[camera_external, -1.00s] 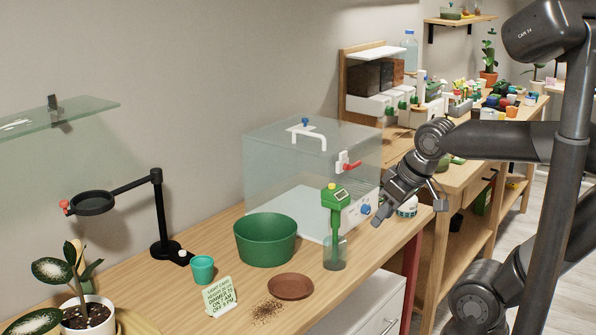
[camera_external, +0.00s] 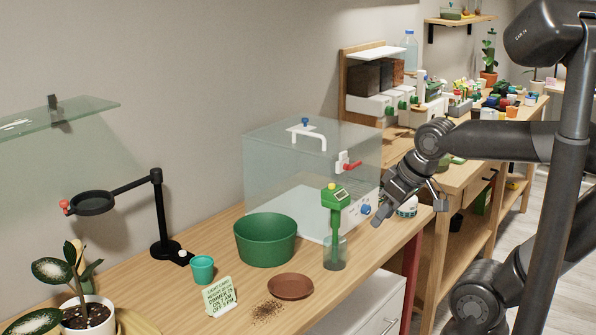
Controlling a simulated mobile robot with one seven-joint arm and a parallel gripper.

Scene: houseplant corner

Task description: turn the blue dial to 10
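The blue dial (camera_external: 366,209) sits on the white front panel at the lower right of a clear glass case (camera_external: 290,165). Its scale and pointer are too small to read. My gripper (camera_external: 386,217) is just right of the dial in the picture, pointing down toward the panel. A small gap shows between the nearer finger and the dial; I cannot tell the depth between them. The fingers appear spread apart, with nothing seen between them.
A green meter (camera_external: 335,197) stands in a clear beaker (camera_external: 335,255) left of the dial. A green pot (camera_external: 265,241), brown saucer (camera_external: 291,286) and teal cup (camera_external: 202,270) stand further left. A red-handled latch (camera_external: 350,166) is above the dial. A note card (camera_external: 219,297) stands in front.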

